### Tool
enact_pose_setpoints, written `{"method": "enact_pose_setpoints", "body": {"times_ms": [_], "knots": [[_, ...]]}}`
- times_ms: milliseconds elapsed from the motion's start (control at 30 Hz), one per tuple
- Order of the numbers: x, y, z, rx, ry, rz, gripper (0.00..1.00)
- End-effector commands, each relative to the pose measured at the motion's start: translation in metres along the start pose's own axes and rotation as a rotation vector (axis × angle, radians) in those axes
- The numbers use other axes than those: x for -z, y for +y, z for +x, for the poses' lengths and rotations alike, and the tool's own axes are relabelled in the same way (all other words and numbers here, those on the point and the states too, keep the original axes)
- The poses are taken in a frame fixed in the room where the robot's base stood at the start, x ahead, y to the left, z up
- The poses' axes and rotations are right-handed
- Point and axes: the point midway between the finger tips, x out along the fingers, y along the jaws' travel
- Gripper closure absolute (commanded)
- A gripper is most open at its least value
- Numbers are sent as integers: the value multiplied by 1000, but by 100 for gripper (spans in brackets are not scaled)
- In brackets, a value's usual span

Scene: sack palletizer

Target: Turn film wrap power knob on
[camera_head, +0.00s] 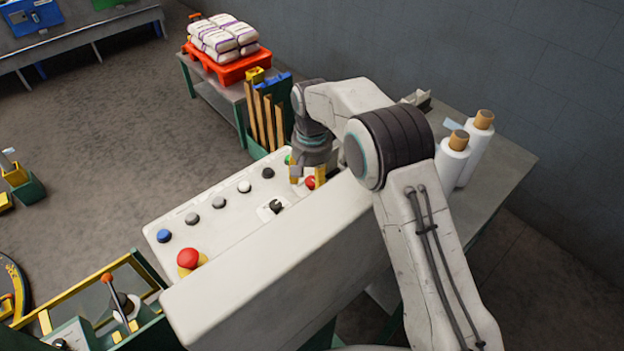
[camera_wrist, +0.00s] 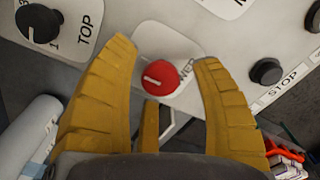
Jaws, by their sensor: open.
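A round red knob (camera_wrist: 160,77) with a white pointer line sits on the light control panel (camera_wrist: 205,30) in the wrist view. The label beside it is partly hidden and ends in "WER". In the head view the red knob (camera_head: 310,182) is at the panel's far right end. My gripper (camera_wrist: 170,60) is open, with its yellow fingers on either side of the knob. Whether the fingers touch the knob or the panel I cannot tell. In the head view my gripper (camera_head: 308,178) points down at the panel.
A black selector knob (camera_head: 276,206) and a large red button (camera_head: 188,258) are on the same panel. A black button (camera_wrist: 267,72) lies near the "STOP" label. White film rolls (camera_head: 452,160) stand on the bench behind my arm. A red pallet of sacks (camera_head: 228,68) stands farther back.

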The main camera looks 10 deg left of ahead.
Motion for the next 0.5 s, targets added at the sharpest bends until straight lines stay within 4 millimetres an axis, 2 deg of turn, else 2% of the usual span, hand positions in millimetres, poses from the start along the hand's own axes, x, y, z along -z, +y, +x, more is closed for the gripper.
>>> {"method": "enact_pose_setpoints", "body": {"times_ms": [267,500], "knots": [[1,0,-14,2,4,0,41],[1,-1,-53,3,6,0,41]]}}
